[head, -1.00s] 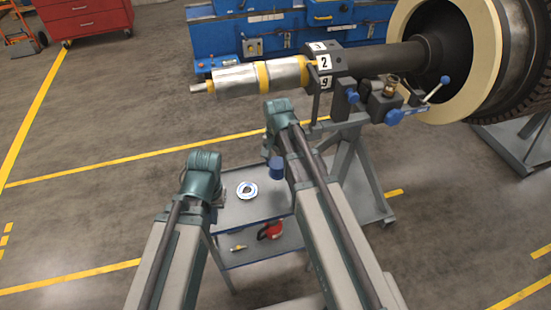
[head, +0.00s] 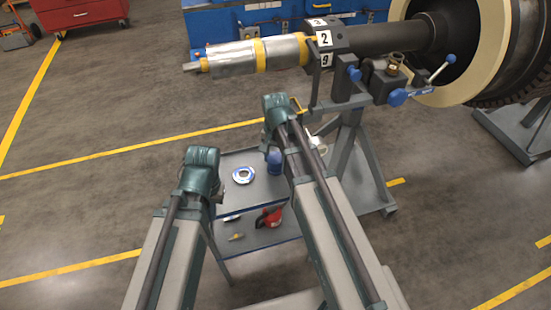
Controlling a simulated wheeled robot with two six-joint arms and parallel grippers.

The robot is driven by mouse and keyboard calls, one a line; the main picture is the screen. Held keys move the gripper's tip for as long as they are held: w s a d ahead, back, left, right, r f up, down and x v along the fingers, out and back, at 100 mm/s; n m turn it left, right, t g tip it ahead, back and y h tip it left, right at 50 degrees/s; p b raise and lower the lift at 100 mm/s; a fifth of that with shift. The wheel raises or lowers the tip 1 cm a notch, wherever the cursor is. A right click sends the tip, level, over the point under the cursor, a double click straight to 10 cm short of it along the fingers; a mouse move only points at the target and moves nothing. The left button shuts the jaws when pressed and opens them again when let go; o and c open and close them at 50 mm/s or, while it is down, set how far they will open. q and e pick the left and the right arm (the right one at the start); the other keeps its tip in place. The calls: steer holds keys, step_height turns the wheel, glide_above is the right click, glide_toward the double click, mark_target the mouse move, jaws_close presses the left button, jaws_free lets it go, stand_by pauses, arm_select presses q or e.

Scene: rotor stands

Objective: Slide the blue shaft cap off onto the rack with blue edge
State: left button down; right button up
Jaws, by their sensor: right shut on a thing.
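The blue shaft cap (head: 274,162) shows just left of my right forearm, over the back right part of the rack's top shelf. My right gripper (head: 277,149) is shut on it; its fingers are mostly hidden by my wrist. I cannot tell whether the cap touches the shelf. The rack with blue edge (head: 237,200) is a small grey trolley with two shelves, partly hidden by my arms. The shaft (head: 234,59), silver with yellow bands, has a bare stub at its left end. My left gripper (head: 217,193) is by the rack's left side; its fingers are not clear.
A white and blue ring (head: 243,175) lies on the top shelf, left of the cap. A red item (head: 270,217) and small parts lie on the lower shelf. The rotor stand (head: 352,150) rises close to the right of my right arm.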

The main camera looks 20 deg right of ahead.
steer(key=o, duration=1.2)
step_height(320, 180, up, 8)
steer(key=p, duration=0.8)
steer(key=shift+r, duration=0.1)
